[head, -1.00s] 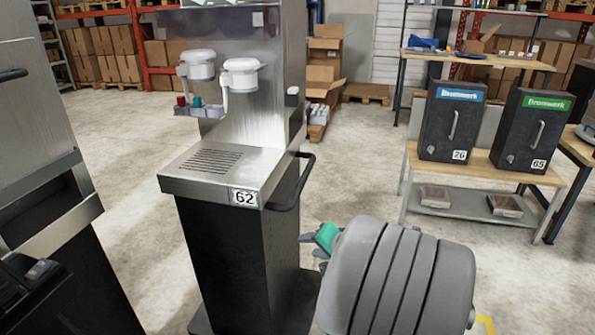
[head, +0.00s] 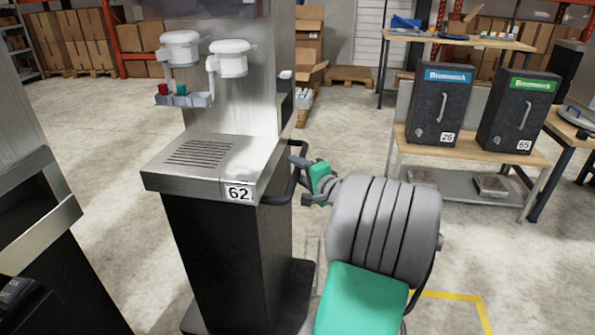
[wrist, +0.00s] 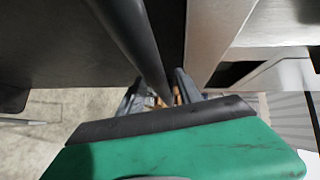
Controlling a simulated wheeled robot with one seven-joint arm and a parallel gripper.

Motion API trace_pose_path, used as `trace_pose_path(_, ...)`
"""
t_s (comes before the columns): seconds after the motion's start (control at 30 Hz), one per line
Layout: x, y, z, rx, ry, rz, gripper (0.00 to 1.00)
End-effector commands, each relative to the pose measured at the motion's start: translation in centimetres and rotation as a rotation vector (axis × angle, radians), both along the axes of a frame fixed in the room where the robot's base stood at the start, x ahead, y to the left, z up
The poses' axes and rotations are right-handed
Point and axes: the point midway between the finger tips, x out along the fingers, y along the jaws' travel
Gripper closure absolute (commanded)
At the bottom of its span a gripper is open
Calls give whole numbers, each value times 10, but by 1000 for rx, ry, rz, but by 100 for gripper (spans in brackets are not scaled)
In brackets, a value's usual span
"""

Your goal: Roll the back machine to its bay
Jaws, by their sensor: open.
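A tall steel and black machine (head: 215,245) labelled 62 stands upright in the middle of the head view. It has two white dispensing heads, a slotted tray top and a dark base. A black bar handle (head: 279,197) sticks out from its right side. My gripper (head: 303,180) is at this handle with its jaws open. In the wrist view the handle bar (wrist: 130,40) runs down to between the two fingers (wrist: 158,92). The fingers are not closed on it. Whether either finger touches the bar I cannot tell.
Another steel and black machine (head: 40,225) stands close at the left edge. A bench (head: 400,150) with dark boxes 26 and 65 is at the right. Yellow floor tape (head: 450,296) lies at the lower right. Open floor lies behind machine 62, with shelves of cartons beyond.

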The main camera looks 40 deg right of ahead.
Motion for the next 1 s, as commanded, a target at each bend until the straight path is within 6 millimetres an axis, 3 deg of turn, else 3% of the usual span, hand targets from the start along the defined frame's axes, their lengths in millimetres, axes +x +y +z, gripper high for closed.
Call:
trace_pose_path(0.13,0,1,0,-1,0,2,59)
trace_pose_path(0.63,0,1,0,-1,0,2,99)
trace_pose_path(1.0,0,1,0,-1,0,2,100)
